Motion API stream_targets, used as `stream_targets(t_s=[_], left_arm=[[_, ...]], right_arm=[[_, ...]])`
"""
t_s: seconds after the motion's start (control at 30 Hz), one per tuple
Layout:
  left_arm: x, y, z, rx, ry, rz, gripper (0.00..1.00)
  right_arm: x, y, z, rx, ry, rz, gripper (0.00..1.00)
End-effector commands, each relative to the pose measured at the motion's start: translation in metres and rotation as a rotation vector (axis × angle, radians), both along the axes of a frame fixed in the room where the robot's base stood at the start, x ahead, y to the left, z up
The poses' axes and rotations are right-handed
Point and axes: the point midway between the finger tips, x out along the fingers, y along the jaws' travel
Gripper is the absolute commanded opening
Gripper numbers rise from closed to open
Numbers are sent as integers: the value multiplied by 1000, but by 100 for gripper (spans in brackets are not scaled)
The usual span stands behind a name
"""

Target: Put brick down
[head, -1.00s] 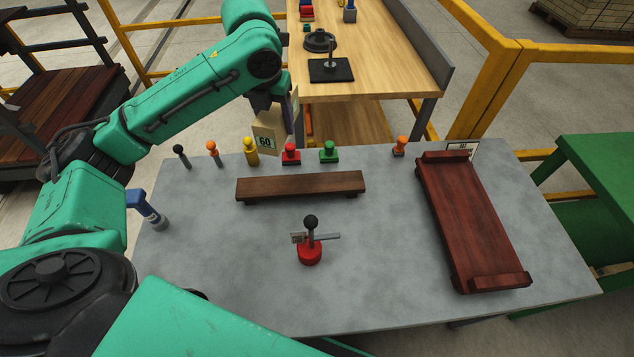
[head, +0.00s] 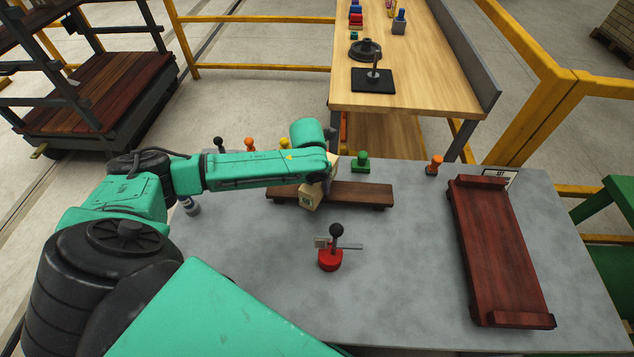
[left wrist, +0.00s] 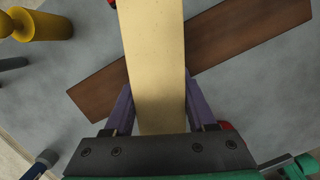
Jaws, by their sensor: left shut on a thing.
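The cream brick (head: 311,198) is in my left gripper (head: 326,184), over the low dark wooden board (head: 362,195) in the head view. My forearm and wrist partly hide it. In the left wrist view the brick (left wrist: 152,60) stands between the two purple fingers of my left gripper (left wrist: 155,108). The brown board (left wrist: 245,38) runs slantwise beneath it there. I cannot tell whether the brick touches the board. My right gripper is not in view.
A red-based lever (head: 330,257) stands in front of the board. A red-brown tray (head: 502,255) lies at the right. Yellow (head: 285,144), green (head: 361,162) and orange (head: 434,165) pieces stand along the back. The grey table (head: 420,270) is clear between lever and tray.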

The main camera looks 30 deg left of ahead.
Motion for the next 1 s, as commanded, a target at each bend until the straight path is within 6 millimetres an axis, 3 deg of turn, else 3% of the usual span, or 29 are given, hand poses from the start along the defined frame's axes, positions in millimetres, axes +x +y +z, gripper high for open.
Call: stream_targets(t_s=[0.23, 0.27, 0.3, 0.33, 0.73, 1.0], left_arm=[[1, 0, -1, 0, -3, 0, 7], [0, 0, -2, 0, 0, 0, 64], [0, 0, -1, 0, 0, 0, 79], [0, 0, -1, 0, 0, 0, 86], [0, 0, 8, 1, -2, 0, 86], [-13, 0, 76, 0, -6, 0, 86]], right_arm=[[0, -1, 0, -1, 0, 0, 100], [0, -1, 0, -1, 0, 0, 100], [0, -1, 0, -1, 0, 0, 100], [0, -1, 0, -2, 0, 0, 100], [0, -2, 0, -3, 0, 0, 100], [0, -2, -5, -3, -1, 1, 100]])
